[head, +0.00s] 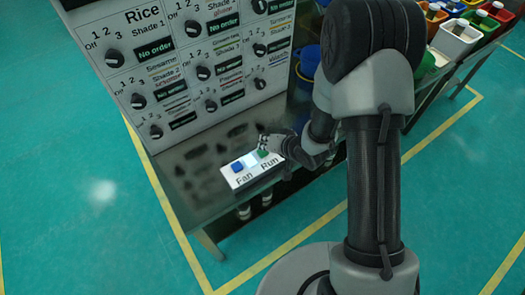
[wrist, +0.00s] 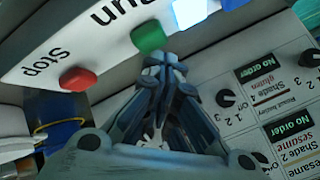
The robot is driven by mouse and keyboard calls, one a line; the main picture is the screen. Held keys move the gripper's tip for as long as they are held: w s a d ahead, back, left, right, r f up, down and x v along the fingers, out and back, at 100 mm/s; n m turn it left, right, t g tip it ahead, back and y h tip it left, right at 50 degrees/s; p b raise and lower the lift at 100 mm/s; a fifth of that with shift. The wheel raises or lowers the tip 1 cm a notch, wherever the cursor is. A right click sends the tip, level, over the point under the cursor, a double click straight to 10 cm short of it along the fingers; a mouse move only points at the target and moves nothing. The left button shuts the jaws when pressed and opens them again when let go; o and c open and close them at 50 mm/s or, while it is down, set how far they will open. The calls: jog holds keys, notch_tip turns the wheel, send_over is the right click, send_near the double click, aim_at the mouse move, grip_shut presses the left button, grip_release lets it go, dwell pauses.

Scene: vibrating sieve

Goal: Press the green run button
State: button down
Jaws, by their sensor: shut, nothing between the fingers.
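The green run button (head: 263,154) is on a small white button box (head: 238,180) labelled Fan and Run, on the metal table. In the wrist view the green button (wrist: 148,37) sits just beyond my fingertips. My gripper (head: 267,143) is shut and empty, right at the button in the head view; its closed fingertips also show in the wrist view (wrist: 156,62). I cannot tell whether they touch the button. My gripper and arm hide the right part of the box in the head view.
A blue fan button (head: 238,168) is left of the green one. A red stop button (wrist: 77,79) is on its other side, seen in the wrist view. A panel (head: 180,60) with several black knobs stands behind. Coloured bins (head: 457,35) are at the upper right.

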jog(key=shift+f+b, duration=0.4)
jog(key=shift+f, duration=0.3)
dwell(0.6)
jog(key=shift+r, duration=0.1)
jog(key=shift+r+p, duration=0.8)
notch_tip(320, 180, up, 5)
jog(key=p, duration=0.4)
dwell(0.9)
